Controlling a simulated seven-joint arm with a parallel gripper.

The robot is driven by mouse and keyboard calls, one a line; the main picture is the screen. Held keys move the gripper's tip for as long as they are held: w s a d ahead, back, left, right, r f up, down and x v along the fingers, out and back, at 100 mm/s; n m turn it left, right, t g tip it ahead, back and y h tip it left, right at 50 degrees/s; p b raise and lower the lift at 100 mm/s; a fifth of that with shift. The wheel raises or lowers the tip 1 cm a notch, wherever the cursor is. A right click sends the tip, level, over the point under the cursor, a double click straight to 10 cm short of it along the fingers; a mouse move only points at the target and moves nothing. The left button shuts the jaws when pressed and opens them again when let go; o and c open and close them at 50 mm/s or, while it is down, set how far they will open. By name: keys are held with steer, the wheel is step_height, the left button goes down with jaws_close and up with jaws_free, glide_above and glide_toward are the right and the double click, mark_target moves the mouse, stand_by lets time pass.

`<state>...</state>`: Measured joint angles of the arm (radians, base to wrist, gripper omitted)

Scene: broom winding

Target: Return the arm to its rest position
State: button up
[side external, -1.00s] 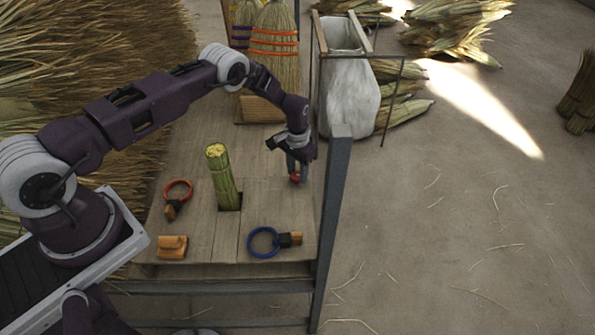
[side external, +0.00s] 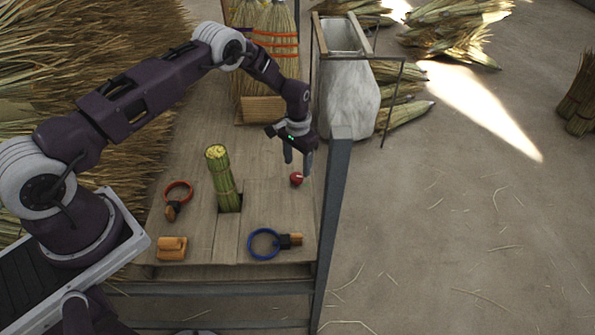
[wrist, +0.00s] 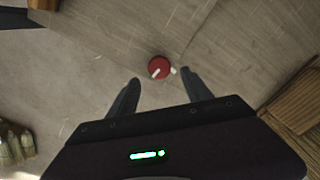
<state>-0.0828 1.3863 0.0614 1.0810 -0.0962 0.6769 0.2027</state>
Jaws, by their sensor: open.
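My gripper (side external: 297,163) is open and empty, pointing down above the right side of the wooden table (side external: 190,235). A small red round knob (side external: 296,179) with a pale mark sits on the tabletop just below the fingertips. In the wrist view the red knob (wrist: 160,68) lies beyond and between the two spread fingers (wrist: 160,95), apart from both. My arm reaches from the lower left over the table.
An upright straw bundle (side external: 223,180) stands mid-table. A red ring tool (side external: 177,190), a blue ring tool (side external: 264,243) and a wooden block (side external: 172,248) lie around it. Brooms (side external: 274,50) and a pale sack (side external: 347,90) stand behind. A grey post (side external: 334,200) rises at the table's right edge.

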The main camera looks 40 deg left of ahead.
step_height(320, 180, up, 2)
steer(key=shift+r, duration=0.25)
step_height(320, 180, up, 21)
steer(key=s+d+t, duration=0.2)
steer(key=s+d+r, duration=0.1)
steer(key=s+r, duration=0.7)
steer(key=r, duration=0.4)
steer(key=s+d+r+t, duration=0.2)
steer(key=s+r, duration=0.5)
steer(key=s, duration=0.4)
steer(key=s+f+t, duration=0.1)
steer(key=s, duration=1.4)
steer(key=shift+s+d+t, duration=0.3)
steer(key=shift+s, duration=0.1)
